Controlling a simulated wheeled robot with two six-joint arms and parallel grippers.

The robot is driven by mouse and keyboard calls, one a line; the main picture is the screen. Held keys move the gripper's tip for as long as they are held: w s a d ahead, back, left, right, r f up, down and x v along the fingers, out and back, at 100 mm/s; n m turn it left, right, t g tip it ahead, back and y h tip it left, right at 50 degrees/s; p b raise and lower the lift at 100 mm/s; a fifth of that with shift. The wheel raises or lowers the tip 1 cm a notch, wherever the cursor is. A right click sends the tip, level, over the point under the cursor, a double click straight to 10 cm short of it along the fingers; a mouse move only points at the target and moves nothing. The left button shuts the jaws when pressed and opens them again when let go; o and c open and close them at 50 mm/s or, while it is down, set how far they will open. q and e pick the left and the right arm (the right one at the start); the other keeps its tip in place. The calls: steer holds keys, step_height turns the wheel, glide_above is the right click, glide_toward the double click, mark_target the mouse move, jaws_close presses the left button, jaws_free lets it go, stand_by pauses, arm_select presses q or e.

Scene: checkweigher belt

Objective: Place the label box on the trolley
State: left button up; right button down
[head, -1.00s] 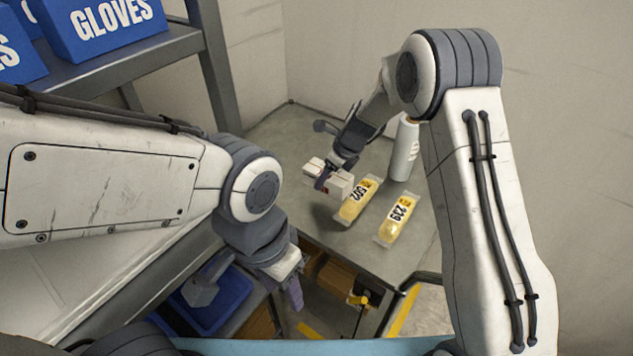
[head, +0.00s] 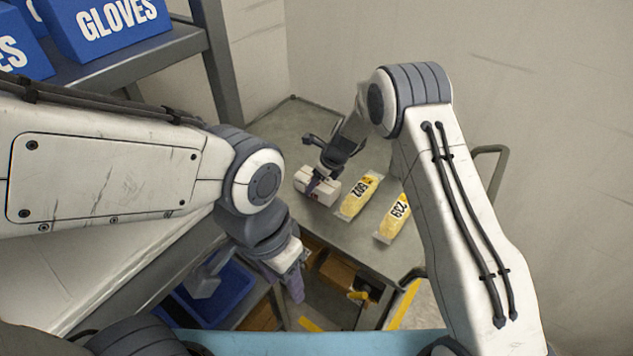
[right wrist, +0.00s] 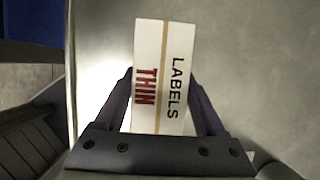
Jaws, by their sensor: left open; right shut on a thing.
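The label box (head: 314,187) is a small white carton. In the right wrist view the label box (right wrist: 158,75) shows a tan stripe and the words LABELS and THIN. My right gripper (head: 322,182) is shut on it, with a dark finger on each side. The box is over the left part of the grey trolley top (head: 350,232); whether it touches the surface I cannot tell. My left gripper (head: 290,278) is open and empty, in front of the trolley and lower left of the box.
Two yellow packets with number labels, a left one (head: 358,197) and a right one (head: 392,220), lie on the trolley right of the box. A blue bin (head: 232,290) stands at lower left. A shelf with blue GLOVES boxes (head: 112,22) is at upper left. Walls stand behind.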

jaws_free()
steer(key=v, duration=1.2)
steer(key=shift+a+r, duration=0.1)
steer(key=shift+r, duration=0.1)
